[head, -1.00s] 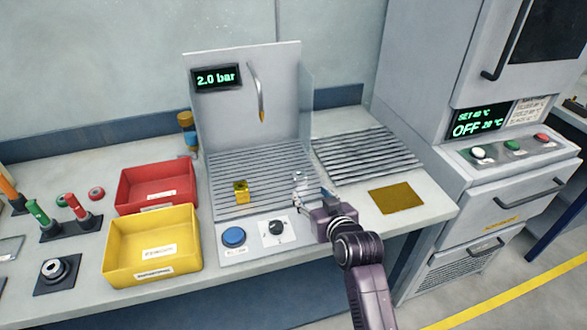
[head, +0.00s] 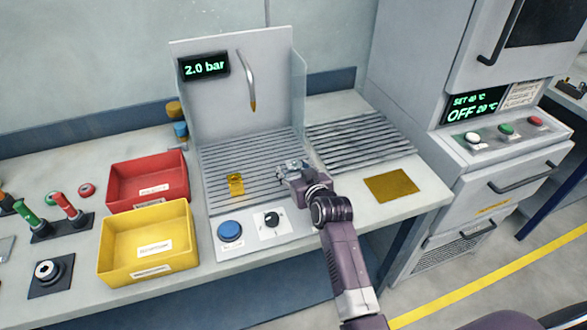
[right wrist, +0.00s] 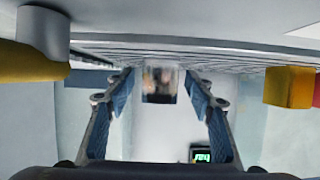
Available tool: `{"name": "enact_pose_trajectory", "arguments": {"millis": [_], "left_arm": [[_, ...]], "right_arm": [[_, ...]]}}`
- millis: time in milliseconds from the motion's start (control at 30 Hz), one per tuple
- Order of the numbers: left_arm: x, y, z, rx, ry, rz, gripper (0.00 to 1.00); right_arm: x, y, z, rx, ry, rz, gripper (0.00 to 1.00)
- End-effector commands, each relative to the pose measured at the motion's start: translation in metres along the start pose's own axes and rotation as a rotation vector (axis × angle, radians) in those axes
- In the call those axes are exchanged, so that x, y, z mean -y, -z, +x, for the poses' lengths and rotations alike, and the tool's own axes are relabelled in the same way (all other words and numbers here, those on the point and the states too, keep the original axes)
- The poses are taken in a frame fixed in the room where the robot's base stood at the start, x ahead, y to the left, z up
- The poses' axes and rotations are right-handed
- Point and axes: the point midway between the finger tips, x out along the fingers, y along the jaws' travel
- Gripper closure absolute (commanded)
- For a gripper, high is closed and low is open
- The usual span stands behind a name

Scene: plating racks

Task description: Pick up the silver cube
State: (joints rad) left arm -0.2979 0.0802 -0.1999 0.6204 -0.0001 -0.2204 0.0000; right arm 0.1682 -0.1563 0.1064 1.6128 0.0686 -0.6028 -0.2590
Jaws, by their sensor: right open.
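The silver cube (right wrist: 159,84) shows in the right wrist view as a small mirror-like block, midway between the fingers. In the head view it is largely hidden by my right gripper and hard to pick out on the slatted rack. My right gripper (head: 282,172) is low over the front right of this rack. Its two blue-padded fingers (right wrist: 160,100) are open, on either side of the cube, with a visible gap on each side. I cannot tell whether they reach fully around it. My left gripper is not in view.
A gold cube (head: 236,184) stands left of the gripper on the same rack (head: 225,160); it also shows in the wrist view (right wrist: 288,87). A nozzle (head: 250,85) hangs behind. Red (head: 148,180) and yellow (head: 150,240) bins stand left. A blue button (head: 230,231) and knob are in front.

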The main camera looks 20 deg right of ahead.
Motion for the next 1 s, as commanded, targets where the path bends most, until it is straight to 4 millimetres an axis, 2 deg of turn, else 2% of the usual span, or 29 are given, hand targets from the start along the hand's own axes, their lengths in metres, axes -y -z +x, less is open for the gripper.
{"name": "enact_pose_trajectory", "arguments": {"millis": [100,333,767,1000], "left_arm": [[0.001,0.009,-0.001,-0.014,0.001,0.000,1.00],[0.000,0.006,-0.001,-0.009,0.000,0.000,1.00],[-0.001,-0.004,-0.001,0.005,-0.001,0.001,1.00],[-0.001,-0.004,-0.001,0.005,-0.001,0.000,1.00]], "right_arm": [[0.000,0.000,0.005,0.000,0.000,0.000,0.51],[0.000,0.000,0.005,0.000,-0.001,0.000,0.52],[0.000,-0.001,0.005,0.000,-0.001,0.000,0.99],[0.000,0.002,0.005,-0.005,-0.001,0.000,1.00]]}}
